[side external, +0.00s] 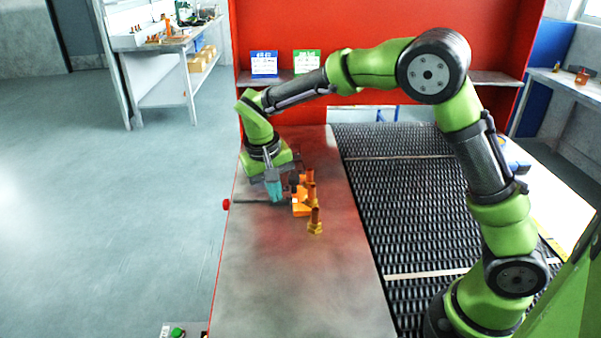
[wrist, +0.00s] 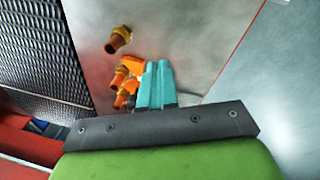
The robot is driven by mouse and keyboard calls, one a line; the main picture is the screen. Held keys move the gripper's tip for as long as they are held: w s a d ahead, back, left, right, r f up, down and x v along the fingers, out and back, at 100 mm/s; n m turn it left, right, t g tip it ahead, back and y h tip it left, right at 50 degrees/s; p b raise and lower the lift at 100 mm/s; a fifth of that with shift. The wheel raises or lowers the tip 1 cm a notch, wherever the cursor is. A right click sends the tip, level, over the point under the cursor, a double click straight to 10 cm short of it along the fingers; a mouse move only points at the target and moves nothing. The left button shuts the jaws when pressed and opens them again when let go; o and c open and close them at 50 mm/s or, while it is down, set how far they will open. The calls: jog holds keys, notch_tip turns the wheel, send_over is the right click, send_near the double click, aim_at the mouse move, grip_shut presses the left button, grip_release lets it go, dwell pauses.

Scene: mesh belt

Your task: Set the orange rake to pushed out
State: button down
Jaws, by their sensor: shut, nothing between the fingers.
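The orange rake (side external: 300,208) is on the grey metal plate, with a thin dark rod running left from it to a red knob (side external: 226,204) at the plate's left edge. My gripper (side external: 274,200) points down just left of the orange rake head, close to the rod; I cannot tell whether it touches either. Its teal fingers (wrist: 156,68) are together and hold nothing. In the wrist view the orange rake (wrist: 132,65) shows beside the fingers, partly hidden by them and by the brown-orange fittings.
Several brown-orange fittings stand by the rake, one nearer the front (side external: 315,222). A dark mesh belt (side external: 400,190) runs right of the plate (side external: 265,270). A red panel with a shelf stands behind. The plate's front part is clear.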

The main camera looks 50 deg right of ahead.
jog(key=w+f+h, duration=0.1)
jog(key=w+f, duration=0.1)
jog(key=w+f+m+h, duration=0.1)
jog(key=w+f, duration=0.1)
jog(key=w+a+f+m+h, duration=0.1)
jog(key=w+f, duration=0.1)
jog(key=shift+w+f+g+h, duration=0.1)
jog(key=shift+w+g+h, duration=0.1)
jog(key=shift+g+h, duration=0.15)
jog(key=shift+w+f+m+h, duration=0.2)
jog(key=shift+w+m+h, duration=0.2)
jog(key=shift+w, duration=0.25)
jog(key=d+f+m, duration=0.1)
jog(key=d+f, duration=0.1)
jog(key=d, duration=0.1)
jog(key=d+f+m, duration=0.1)
jog(key=d+f, duration=0.2)
jog(key=shift+d+f+m+h, duration=0.15)
jog(key=shift+f+m+h, duration=0.15)
jog(key=shift+m+h, duration=0.1)
jog(key=shift+s+d+r, duration=0.15)
jog(key=shift+s+d, duration=0.5)
jog(key=shift+s, duration=0.1)
jog(key=shift+s+d, duration=0.55)
jog(key=shift+d, duration=0.05)
